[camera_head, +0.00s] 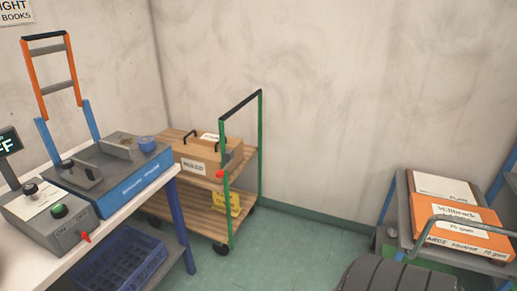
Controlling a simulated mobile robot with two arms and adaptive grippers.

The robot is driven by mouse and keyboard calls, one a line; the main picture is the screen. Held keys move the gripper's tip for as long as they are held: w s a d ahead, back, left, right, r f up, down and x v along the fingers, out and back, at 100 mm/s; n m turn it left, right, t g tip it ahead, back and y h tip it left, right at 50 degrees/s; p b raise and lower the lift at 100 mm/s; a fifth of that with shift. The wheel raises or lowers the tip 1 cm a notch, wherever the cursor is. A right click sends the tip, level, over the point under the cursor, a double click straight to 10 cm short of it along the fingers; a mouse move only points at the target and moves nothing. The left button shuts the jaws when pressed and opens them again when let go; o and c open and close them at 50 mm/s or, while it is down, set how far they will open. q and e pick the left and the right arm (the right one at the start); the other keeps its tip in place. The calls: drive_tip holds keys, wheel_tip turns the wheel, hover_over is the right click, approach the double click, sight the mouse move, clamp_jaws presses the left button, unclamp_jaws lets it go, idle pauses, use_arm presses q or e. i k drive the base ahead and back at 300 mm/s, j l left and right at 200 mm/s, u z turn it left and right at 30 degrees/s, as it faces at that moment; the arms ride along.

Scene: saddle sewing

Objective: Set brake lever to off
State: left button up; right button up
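No brake lever is clearly marked. A green-framed wooden cart (262,140) stands near the corner, with a red knob (219,174) on its near post. A yellow tag (234,204) hangs below the knob; its text is too small to read. A grey control box (48,222) on the bench at left has a small red lever (85,237) on its side, a green button (59,211), a black knob (30,188) and ON/OFF lettering. Neither of my grippers is in view.
A white bench (60,267) holds a blue-grey machine (118,180); a blue crate (122,264) sits below. A cardboard box (205,158) is on the cart. Another cart at right carries an orange package (450,221). A dark ribbed shape (400,277) is at bottom. Green floor (300,240) between is open.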

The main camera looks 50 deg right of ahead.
sight(220, 173)
drive_tip(key=z, duration=1.35)
